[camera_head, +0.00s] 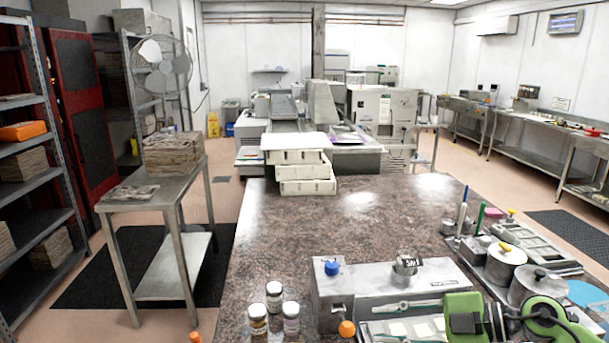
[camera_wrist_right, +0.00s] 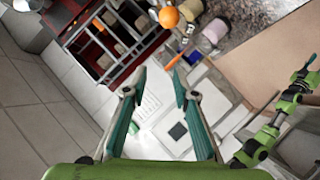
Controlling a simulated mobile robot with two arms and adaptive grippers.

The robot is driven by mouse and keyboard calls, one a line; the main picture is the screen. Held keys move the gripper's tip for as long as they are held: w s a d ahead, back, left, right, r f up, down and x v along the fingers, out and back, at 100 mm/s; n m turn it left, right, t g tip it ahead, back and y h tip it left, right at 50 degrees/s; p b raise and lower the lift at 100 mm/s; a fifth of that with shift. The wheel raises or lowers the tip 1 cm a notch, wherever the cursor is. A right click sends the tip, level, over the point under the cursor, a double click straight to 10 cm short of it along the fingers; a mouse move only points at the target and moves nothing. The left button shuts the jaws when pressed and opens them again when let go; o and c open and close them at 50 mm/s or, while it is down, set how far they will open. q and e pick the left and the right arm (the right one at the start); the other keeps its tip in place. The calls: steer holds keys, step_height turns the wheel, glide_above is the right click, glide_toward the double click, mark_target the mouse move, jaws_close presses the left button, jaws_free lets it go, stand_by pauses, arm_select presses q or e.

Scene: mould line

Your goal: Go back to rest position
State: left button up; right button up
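My right gripper (camera_head: 500,318) shows as green and dark parts at the bottom right of the head view, low over the front of the counter. In the right wrist view its two teal-lined fingers (camera_wrist_right: 158,78) stand apart with nothing held between them. White and grey flat pieces show beyond the fingers. A green and grey jointed arm shows at the right of the right wrist view. Its slim end is too small to read as open or shut. No left gripper shows in the head view.
A grey metal box (camera_head: 375,292) with a blue knob stands on the speckled counter (camera_head: 290,235). Several small jars (camera_head: 274,297) stand left of it. Lidded pots (camera_head: 503,263) and trays crowd the right. White boxes (camera_head: 305,172) are stacked at the far end. The counter's middle is clear.

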steer(key=w+a+r+m+t+y, duration=0.2)
steer(key=a+r+m+t, duration=0.3)
steer(key=r+t, duration=0.2)
steer(key=d+f+m+t+h, duration=0.6)
steer(key=d+m+h, duration=0.3)
steer(key=m+h, duration=0.3)
steer(key=s+d+f+m+g+h, duration=0.3)
steer(key=s+f+g, duration=0.15)
steer(key=f, duration=0.55)
steer(key=s+a+f+g, duration=0.2)
steer(key=s+f+g, duration=0.4)
steer(key=s, duration=0.6)
steer(key=s+a+f+g, duration=0.1)
steer(key=s+f+g, duration=0.3)
steer(key=s+f, duration=0.65)
steer(key=s+f+g+b, duration=0.1)
steer(key=s+f, duration=0.1)
steer(key=f, duration=1.2)
steer(key=s+f+g+b, duration=0.1)
steer(key=s+f, duration=0.1)
steer(key=f, duration=1.1)
steer(key=s+d+f+g+b, duration=0.1)
steer(key=s+d+f+b, duration=0.1)
steer(key=s+f, duration=1.5)
steer(key=shift+s+d+f, duration=0.15)
steer(key=shift+d+f, duration=0.3)
steer(key=shift+f, duration=0.1)
